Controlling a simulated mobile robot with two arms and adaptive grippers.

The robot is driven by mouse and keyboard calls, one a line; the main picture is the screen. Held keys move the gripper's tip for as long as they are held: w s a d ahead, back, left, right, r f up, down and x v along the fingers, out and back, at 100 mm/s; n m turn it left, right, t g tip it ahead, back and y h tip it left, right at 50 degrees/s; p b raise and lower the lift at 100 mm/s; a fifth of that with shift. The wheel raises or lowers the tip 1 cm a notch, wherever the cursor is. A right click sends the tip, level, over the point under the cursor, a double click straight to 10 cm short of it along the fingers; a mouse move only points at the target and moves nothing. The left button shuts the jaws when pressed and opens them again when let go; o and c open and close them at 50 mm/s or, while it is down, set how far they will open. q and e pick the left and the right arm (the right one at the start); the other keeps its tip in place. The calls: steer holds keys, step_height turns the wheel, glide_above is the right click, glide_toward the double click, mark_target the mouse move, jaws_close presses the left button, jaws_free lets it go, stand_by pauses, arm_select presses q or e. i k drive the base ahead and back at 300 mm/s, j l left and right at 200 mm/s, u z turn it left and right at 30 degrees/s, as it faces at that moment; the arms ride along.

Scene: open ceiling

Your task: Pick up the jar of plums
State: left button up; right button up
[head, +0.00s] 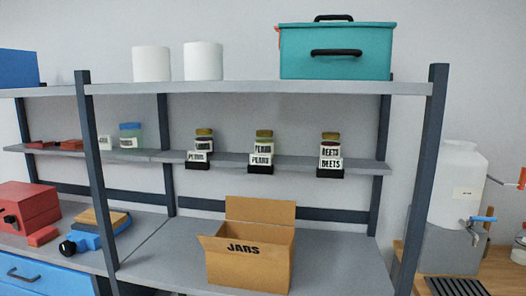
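Three jars with yellowish lids stand on the middle shelf, each behind a small label holder. The left jar (204,141) has a small label that I cannot read clearly; the holder card (197,158) below it seems to read PLUMS. The middle jar (263,142) seems to read PEARS, as does its card. The right jar (330,143) reads BEETS, as does its card. The jars are upright and apart from one another. Neither of my grippers is in view.
An open cardboard box (250,262) marked JARS stands on the lower shelf below the jars. A teal toolbox (337,66) and two white rolls (203,61) are on the top shelf. A dark upright post (418,180) bounds the shelf at right. A blue-lidded jar (130,135) stands further left.

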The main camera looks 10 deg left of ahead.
mark_target(204, 140)
steer(key=j, duration=1.05)
steer(key=i+j, duration=0.15)
steer(key=j, duration=0.95)
